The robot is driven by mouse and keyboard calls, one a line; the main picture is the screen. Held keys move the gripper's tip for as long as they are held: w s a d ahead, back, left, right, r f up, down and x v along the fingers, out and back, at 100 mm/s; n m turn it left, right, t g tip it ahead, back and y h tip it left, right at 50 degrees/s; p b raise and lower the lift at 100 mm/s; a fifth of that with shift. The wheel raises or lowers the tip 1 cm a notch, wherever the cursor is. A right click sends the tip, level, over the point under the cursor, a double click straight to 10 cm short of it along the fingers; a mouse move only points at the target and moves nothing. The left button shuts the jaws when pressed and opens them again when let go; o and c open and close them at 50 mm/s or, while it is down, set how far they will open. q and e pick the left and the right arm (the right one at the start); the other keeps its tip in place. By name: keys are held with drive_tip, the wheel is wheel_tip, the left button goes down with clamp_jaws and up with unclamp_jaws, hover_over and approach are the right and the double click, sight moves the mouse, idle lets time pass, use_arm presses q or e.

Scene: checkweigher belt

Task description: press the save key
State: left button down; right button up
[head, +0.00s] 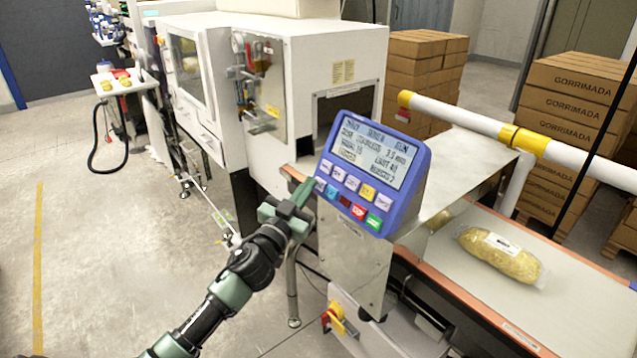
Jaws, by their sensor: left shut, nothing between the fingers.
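The blue control panel (411,200) stands tilted on the metal housing of the checkweigher, with a lit screen (372,151) and two rows of keys below it. The upper row has pale keys and one yellow key (368,191). The lower row includes a blue key, a dark red key, a red key (358,211) and a green key (374,222). The key lettering is too small to tell which one is save. My left gripper (306,188) is shut and empty, its tips at the panel's left edge beside the keys; contact cannot be told. My right gripper is out of view.
A wrapped loaf-like pack (501,255) lies on the belt (460,283) at the right. A white and yellow rail (500,132) runs above the belt. A white machine (330,50) stands behind the panel. Stacked cartons (570,110) stand at the back right.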

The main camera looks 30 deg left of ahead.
use_arm(q)
drive_tip(key=shift+s+a+r, duration=0.1)
drive_tip(key=shift+s+r, duration=0.1)
drive_tip(key=shift+s, duration=0.1)
drive_tip(key=shift+s+a+r+p, duration=0.3)
drive_tip(key=shift+s+r+p, duration=0.15)
drive_tip(key=shift+s, duration=0.25)
drive_tip(key=shift+s+a+r+p, duration=0.3)
drive_tip(key=shift+s+p, duration=0.1)
drive_tip(key=shift+s, duration=0.25)
drive_tip(key=shift+s+a+r+p, duration=0.25)
drive_tip(key=shift+s+r+p, duration=0.2)
drive_tip(key=shift+s, duration=0.25)
drive_tip(key=s+r+p, duration=0.1)
drive_tip(key=s+a+p, duration=0.1)
drive_tip(key=s, duration=0.1)
drive_tip(key=s+a+r+p, duration=0.1)
drive_tip(key=s, duration=0.1)
drive_tip(key=shift+r, duration=0.3)
